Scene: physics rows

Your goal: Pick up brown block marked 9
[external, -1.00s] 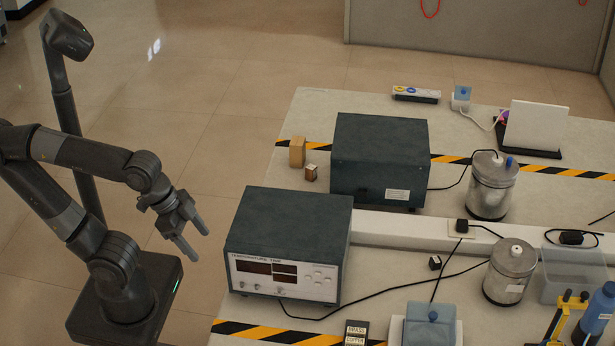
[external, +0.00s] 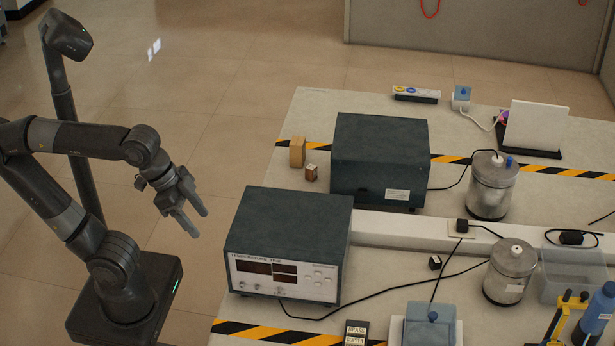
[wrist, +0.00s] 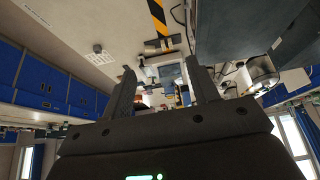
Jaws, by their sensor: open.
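A small dark brown block (external: 311,172) with a lighter top stands on the table's left side, left of the rear dark box. A taller tan wooden block (external: 297,151) stands just behind it, on the striped tape. No number is readable on either block. My gripper (external: 197,224) is open and empty, in the air left of the table and well apart from both blocks. Its two fingers also show in the wrist view (wrist: 160,68) with nothing between them. I cannot make out either block in the wrist view.
A dark instrument with a display (external: 287,245) stands at the table's near left, between my gripper and the table's middle. A larger dark box (external: 380,160) stands right of the blocks. Metal canisters (external: 492,186) and cables lie further right.

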